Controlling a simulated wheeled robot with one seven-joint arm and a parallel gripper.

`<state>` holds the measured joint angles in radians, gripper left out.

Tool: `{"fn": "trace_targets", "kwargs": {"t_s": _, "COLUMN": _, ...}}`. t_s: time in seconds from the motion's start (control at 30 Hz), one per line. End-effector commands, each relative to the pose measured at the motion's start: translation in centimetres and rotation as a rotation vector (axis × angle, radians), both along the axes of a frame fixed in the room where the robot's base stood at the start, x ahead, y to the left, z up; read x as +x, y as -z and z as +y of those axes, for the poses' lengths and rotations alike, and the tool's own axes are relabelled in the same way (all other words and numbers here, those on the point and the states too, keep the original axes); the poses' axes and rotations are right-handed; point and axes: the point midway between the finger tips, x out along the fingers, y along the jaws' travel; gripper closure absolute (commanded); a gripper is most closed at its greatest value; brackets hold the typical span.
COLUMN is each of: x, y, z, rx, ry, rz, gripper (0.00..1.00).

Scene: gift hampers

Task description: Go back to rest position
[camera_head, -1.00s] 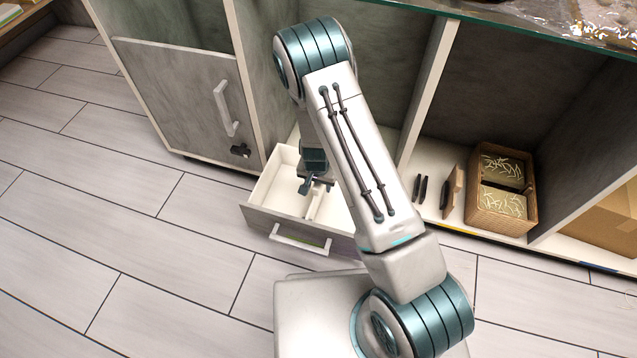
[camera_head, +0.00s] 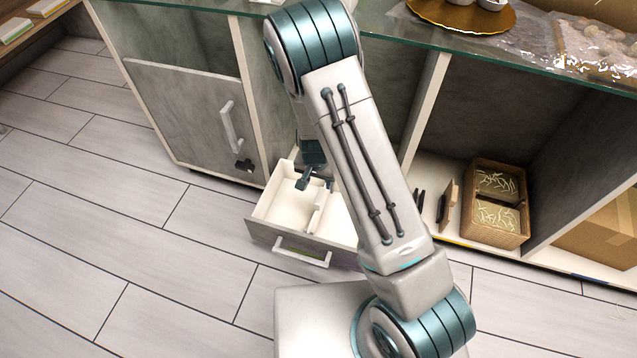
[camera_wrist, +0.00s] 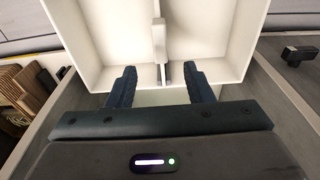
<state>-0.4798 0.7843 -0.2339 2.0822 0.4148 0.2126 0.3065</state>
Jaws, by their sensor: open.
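My gripper (camera_wrist: 160,84) is open in the wrist view, with its two dark fingers apart and nothing between them. In the head view my gripper (camera_head: 312,183) hangs above the open drawer, partly hidden by my arm. The drawer (camera_head: 268,229) is pulled out of the cabinet and has a white inside with a divider (camera_head: 319,214). In the wrist view the white drawer (camera_wrist: 215,40) lies ahead of the fingertips, its divider (camera_wrist: 159,38) between them. I cannot tell whether the fingers touch it.
A cabinet door (camera_head: 190,115) with a white handle is shut at left. A wooden box (camera_head: 496,208) with shredded filling stands on the low shelf at right, beside a cardboard box (camera_head: 606,235). A glass counter with a gold tray (camera_head: 462,18) is above. The floor at left is clear.

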Motion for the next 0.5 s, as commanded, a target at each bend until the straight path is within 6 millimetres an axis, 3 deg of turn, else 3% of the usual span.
{"fn": "trace_targets", "kwargs": {"t_s": 0.1, "x": -0.12, "y": -0.87, "z": 0.02, "rx": 0.000, "ry": 0.000, "rz": 0.000, "gripper": 0.53}}
{"fn": "trace_targets", "kwargs": {"t_s": 0.5, "x": -0.15, "y": -0.92, "z": 0.02, "rx": 0.000, "ry": 0.001, "rz": 0.001, "gripper": 0.53}}
